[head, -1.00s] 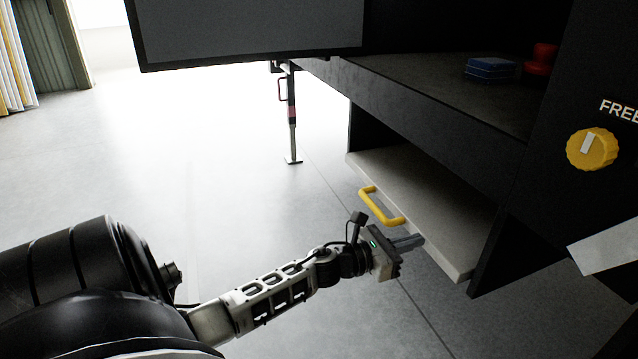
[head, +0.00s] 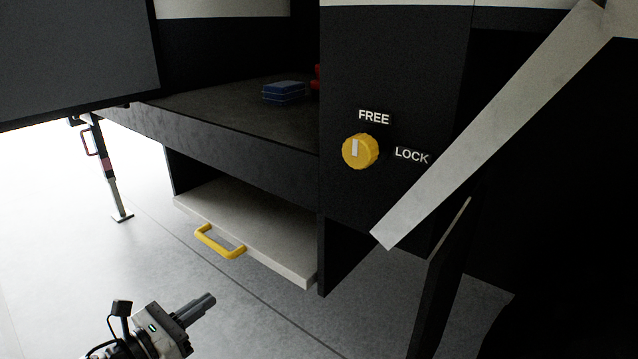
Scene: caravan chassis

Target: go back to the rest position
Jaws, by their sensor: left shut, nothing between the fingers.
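My left gripper (head: 197,308) is at the lower left of the head view. Its fingers are together with nothing between them. It points up and to the right, over the floor in front of the chassis, apart from the yellow handle (head: 219,243). The handle is on the front edge of a pale pull-out board (head: 255,232) under the chassis deck. My right gripper is not in view.
A yellow knob (head: 360,151) sits on a dark panel between FREE and LOCK labels, its white mark upright toward FREE. A pale slanted bar (head: 490,135) crosses the right side. A blue box (head: 284,92) lies on the deck (head: 220,105). Open floor (head: 50,260) lies left.

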